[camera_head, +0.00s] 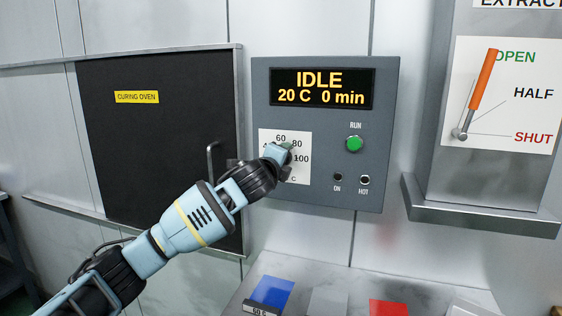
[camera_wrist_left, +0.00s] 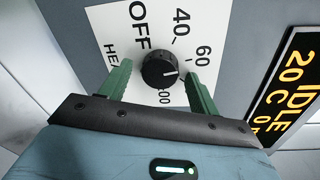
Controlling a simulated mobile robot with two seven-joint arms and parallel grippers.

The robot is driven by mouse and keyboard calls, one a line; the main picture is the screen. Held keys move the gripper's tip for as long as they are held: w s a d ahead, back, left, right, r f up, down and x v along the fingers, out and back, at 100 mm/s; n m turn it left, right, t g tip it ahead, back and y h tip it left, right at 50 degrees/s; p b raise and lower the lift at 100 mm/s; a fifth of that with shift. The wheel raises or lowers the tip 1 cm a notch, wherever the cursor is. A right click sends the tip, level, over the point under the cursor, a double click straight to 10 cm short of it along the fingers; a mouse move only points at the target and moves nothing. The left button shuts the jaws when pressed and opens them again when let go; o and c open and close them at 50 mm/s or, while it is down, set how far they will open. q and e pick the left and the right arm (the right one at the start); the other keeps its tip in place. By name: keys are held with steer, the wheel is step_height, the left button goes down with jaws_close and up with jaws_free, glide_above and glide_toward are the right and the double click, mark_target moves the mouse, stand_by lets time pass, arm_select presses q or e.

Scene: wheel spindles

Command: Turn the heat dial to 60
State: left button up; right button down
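The heat dial (camera_wrist_left: 158,69) is a round black knob on a white plate (camera_wrist_left: 110,22) marked OFF, 40, 60 and on to 100. Its white pointer line points right in the left wrist view, a little below the 60 mark, towards the right finger, which hides the scale there. My left gripper (camera_wrist_left: 160,75) is open, with one green finger on each side of the knob; I cannot tell whether they touch it. In the head view the left gripper (camera_head: 281,155) covers most of the dial. The display (camera_head: 321,89) reads IDLE, 20 C, 0 min. My right gripper is not in view.
A green RUN button (camera_head: 354,144) and the ON and HOT lamps (camera_head: 365,180) are right of the dial. The curing oven door (camera_head: 150,140) with its handle (camera_head: 212,160) is at the left. An orange lever (camera_head: 484,80) is at the right, towards OPEN. Coloured pieces lie below.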

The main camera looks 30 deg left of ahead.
arm_select(q)
steer(key=v, duration=0.7)
steer(key=shift+s, duration=0.35)
steer(key=shift+d, duration=0.1)
stand_by(0.4)
